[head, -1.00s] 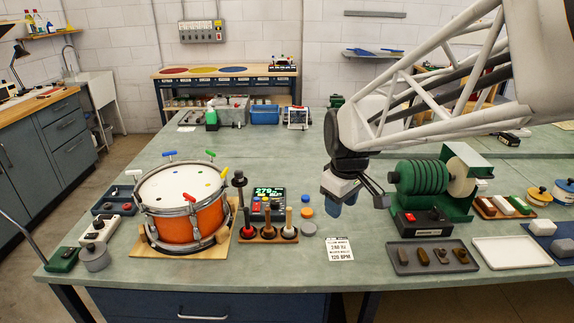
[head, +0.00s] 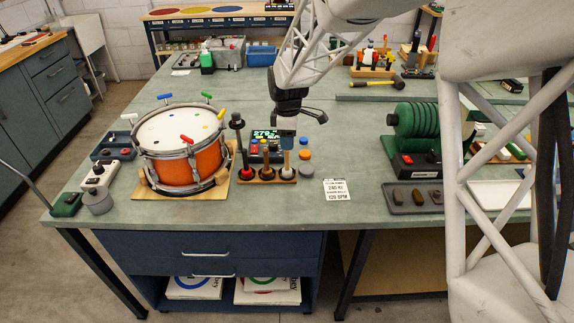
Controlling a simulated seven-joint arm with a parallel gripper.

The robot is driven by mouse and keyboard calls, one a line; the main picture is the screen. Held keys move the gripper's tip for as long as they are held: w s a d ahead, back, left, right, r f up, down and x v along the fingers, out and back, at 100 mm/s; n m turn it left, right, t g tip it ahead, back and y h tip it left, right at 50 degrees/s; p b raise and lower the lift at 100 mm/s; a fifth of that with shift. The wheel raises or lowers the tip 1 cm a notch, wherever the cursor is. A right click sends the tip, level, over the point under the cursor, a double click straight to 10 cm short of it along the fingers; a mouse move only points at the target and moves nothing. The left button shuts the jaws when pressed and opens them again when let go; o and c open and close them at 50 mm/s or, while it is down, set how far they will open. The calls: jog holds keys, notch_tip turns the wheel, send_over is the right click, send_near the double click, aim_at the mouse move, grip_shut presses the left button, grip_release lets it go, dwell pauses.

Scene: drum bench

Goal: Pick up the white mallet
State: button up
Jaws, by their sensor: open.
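A wooden mallet rack (head: 266,181) stands on the bench right of the drum, with several mallets upright in it, handles up. A pale head low in the middle place (head: 269,173) looks like the white mallet; it is small and partly hidden by the rack. The left mallet (head: 246,168) has a red head and the right one (head: 287,171) a dark head with a wooden handle. My gripper (head: 288,134) is open and empty, pointing down over the right end of the rack. Its fingertips overlap the top of the right handle; I cannot tell whether they touch.
The orange drum (head: 193,160) with its clamps stands left of the rack. A display box (head: 265,140) is close behind it, and coloured discs (head: 305,155) and a printed card (head: 337,190) are to its right. A green machine (head: 418,130) stands further right.

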aim_at(287, 152)
jog(key=shift+f, duration=0.15)
jog(key=shift+f, duration=1.2)
jog(key=shift+f, duration=0.1)
jog(key=shift+f, duration=2.5)
jog(key=shift+c, duration=0.3)
grip_shut()
jog(key=shift+r, duration=0.15)
